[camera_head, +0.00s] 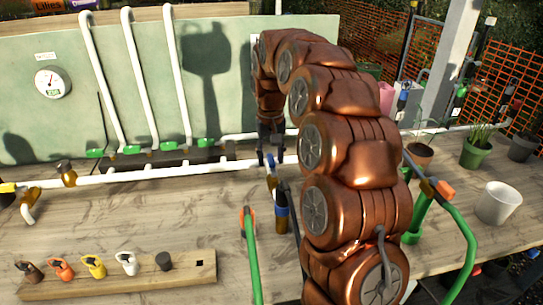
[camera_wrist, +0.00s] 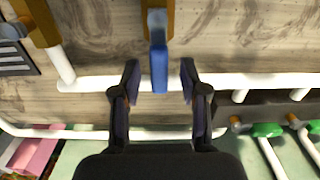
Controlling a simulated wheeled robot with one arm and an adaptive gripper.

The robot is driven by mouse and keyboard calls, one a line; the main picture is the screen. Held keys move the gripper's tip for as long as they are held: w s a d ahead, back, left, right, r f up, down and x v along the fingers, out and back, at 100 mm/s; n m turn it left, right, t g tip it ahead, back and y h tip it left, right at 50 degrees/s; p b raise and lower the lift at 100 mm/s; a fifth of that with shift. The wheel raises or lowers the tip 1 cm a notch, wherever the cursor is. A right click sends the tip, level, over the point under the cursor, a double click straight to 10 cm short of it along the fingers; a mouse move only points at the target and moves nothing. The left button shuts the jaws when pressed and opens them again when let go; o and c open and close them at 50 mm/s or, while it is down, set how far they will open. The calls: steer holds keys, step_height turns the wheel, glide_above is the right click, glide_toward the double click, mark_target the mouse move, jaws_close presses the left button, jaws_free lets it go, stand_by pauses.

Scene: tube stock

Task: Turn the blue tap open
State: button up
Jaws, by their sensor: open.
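The blue tap shows in the wrist view as a blue lever (camera_wrist: 158,62) on a brass-coloured body. The lever crosses over the white pipe, its free end pointing to the lower part of that view. My gripper (camera_wrist: 159,72) is open, with one finger on each side of the lever and a visible gap on both sides. In the head view my gripper (camera_head: 271,158) points down at the white pipe, and part of the blue lever (camera_head: 271,173) shows just below it. My arm hides the area to the right of the tap.
A white pipe (camera_head: 135,176) runs along the wooden bench. Several green-handled taps (camera_head: 160,147) stand behind it by the green panel. A wooden rack (camera_head: 205,270) with coloured handles lies at front left. A white pot (camera_head: 498,203) stands at right.

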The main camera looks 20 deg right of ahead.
mark_target(270, 158)
step_height(270, 158, up, 12)
stand_by(0.9)
stand_by(0.4)
steer(key=s+a+n+p, duration=0.1)
steer(key=s+a, duration=0.2)
steer(key=s, duration=0.3)
steer(key=s+a+f+p, duration=0.1)
steer(key=s+a, duration=0.1)
steer(key=s, duration=0.4)
steer(key=s+a+n+p, duration=0.1)
steer(key=s+a, duration=0.2)
steer(key=s, duration=0.3)
steer(key=s+a+f+g+p, duration=0.1)
steer(key=s+f, duration=0.3)
steer(key=s, duration=0.6)
steer(key=s+f+p, duration=0.1)
steer(key=s+f, duration=0.4)
steer(key=s, duration=0.5)
steer(key=shift+s+a+f+n+g, duration=0.2)
steer(key=shift+s+a+n+g, duration=0.1)
steer(key=shift+s+a+g, duration=0.1)
steer(key=shift+s, duration=0.1)
